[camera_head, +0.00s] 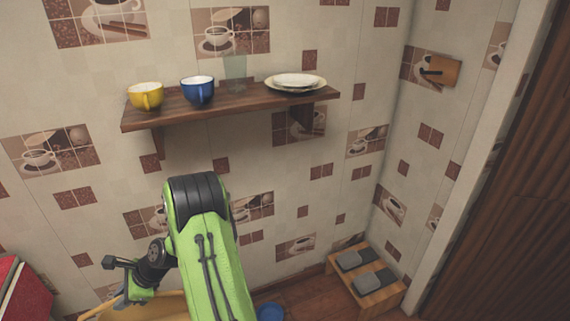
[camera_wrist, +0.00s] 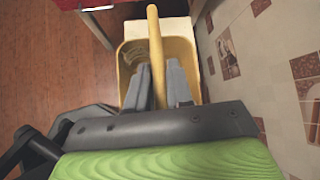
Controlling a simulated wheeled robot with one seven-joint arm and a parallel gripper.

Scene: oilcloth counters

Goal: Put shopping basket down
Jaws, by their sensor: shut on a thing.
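The shopping basket (camera_wrist: 190,52) is yellow with a thick rod-like handle (camera_wrist: 153,35). In the wrist view my gripper (camera_wrist: 160,80) is shut on the handle, with a grey finger on each side. The basket hangs below the fingers, and its near part is hidden behind my gripper. In the head view only a part of the yellow basket (camera_head: 165,306) shows at the bottom edge, partly covered by my green arm. I cannot tell how high the basket is above the floor.
Brown wooden floor (camera_wrist: 45,80) lies open left of the basket. The tiled wall (camera_wrist: 270,70) is close on its right. A red-sided piece (camera_head: 27,295) stands at left. A small step stool (camera_head: 385,295) and blue bowl (camera_head: 271,312) are low down. A shelf (camera_head: 225,106) holds cups and plates.

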